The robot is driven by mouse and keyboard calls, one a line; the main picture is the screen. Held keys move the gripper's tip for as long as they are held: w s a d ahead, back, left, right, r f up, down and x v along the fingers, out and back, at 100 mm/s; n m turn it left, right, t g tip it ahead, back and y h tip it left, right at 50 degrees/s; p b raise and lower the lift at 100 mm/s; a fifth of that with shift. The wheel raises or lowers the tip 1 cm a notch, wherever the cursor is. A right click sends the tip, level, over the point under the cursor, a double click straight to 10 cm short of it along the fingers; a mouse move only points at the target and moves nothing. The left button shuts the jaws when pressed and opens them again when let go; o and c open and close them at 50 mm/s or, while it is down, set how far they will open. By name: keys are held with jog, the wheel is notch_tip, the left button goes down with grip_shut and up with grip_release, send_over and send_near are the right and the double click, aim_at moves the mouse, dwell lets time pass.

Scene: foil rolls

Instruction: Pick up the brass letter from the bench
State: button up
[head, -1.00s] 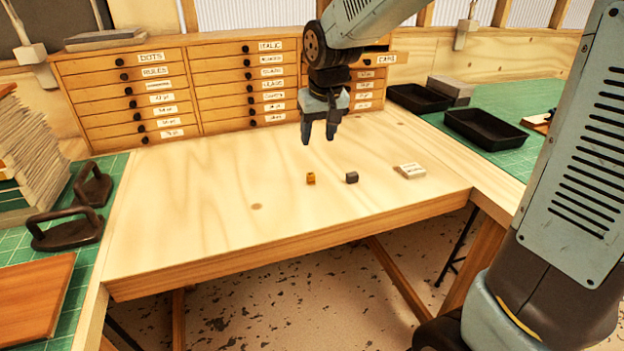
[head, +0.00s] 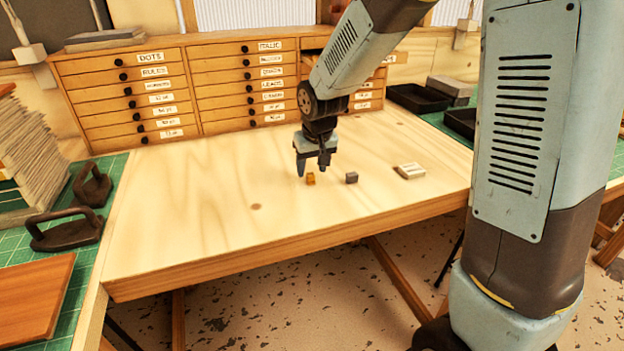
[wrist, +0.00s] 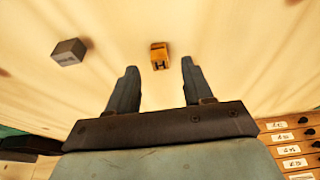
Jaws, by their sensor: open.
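The brass letter (head: 310,179) is a small golden block standing on the pale wooden bench (head: 200,225). In the wrist view the brass letter (wrist: 159,56) shows a dark H-like mark on its near face. My gripper (head: 313,172) is low over the bench, close to the brass letter in the head view. In the wrist view my gripper (wrist: 158,72) is open and empty. The brass letter lies just beyond the fingertips there, roughly in line with the gap between them. The height of the fingertips above the bench is hard to tell.
A pale labelled block (head: 409,171) lies farther right. Labelled drawer cabinets (head: 160,95) line the back. The bench front and left are clear.

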aim_at(310, 179)
jog(key=shift+x, duration=1.25)
grip_shut()
